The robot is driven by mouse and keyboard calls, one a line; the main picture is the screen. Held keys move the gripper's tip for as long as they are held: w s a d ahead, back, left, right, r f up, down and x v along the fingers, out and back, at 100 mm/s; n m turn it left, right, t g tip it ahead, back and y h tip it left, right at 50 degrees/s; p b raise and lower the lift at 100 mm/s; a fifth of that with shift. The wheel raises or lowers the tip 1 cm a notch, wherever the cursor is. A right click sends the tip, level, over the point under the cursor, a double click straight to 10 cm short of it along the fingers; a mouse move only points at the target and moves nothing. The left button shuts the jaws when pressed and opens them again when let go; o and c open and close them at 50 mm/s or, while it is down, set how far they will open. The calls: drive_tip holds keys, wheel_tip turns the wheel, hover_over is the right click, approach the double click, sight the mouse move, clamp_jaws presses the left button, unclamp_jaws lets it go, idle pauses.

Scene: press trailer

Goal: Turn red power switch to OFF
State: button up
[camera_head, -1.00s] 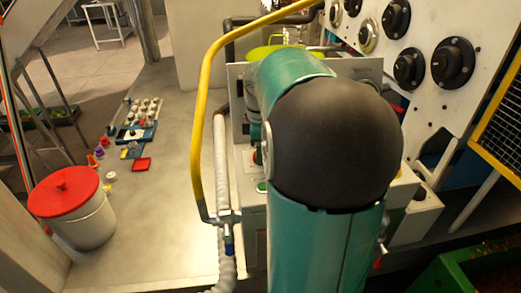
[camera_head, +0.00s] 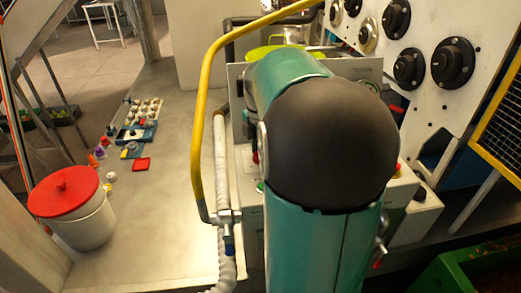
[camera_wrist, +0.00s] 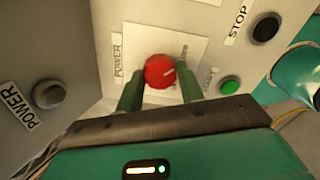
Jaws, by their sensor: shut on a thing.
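The red power switch (camera_wrist: 160,71) is a round knob with a pale pointer line, on a white plate (camera_wrist: 135,38) marked POWER in the wrist view. The pointer line is tilted, pointing up and to the right in the picture. My gripper (camera_wrist: 160,88) has its two dark green fingers on either side of the knob, shut on it. The lettering to the right of the knob is too blurred and partly covered to read. In the head view my own arm hides the switch and the gripper.
A green button (camera_wrist: 229,86) sits right of the knob. A dark STOP button (camera_wrist: 266,27) is at the upper right, and another dark button (camera_wrist: 48,94) is at the left by a POWER label. A yellow rail (camera_head: 197,140) runs left of my arm in the head view.

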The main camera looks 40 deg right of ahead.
idle(0.3)
drive_tip(key=o, duration=1)
drive_tip(key=shift+r, duration=0.1)
wheel_tip(320, 180, up, 14)
drive_tip(key=shift+f, duration=0.15)
drive_tip(key=s+a+f+m+t, duration=0.2)
drive_tip(key=a+m, duration=0.3)
drive_tip(key=a, duration=0.4)
drive_tip(key=s+a+f+m+t, duration=0.1)
drive_tip(key=s+a+f+m, duration=0.4)
drive_tip(key=a, duration=0.4)
drive_tip(key=s+a+f+m+t, duration=0.2)
drive_tip(key=a+m, duration=0.3)
drive_tip(key=a, duration=0.4)
drive_tip(key=shift+s+f+m+t, duration=0.3)
drive_tip(key=shift+s+f+m, duration=0.1)
drive_tip(key=shift+s+f, duration=0.45)
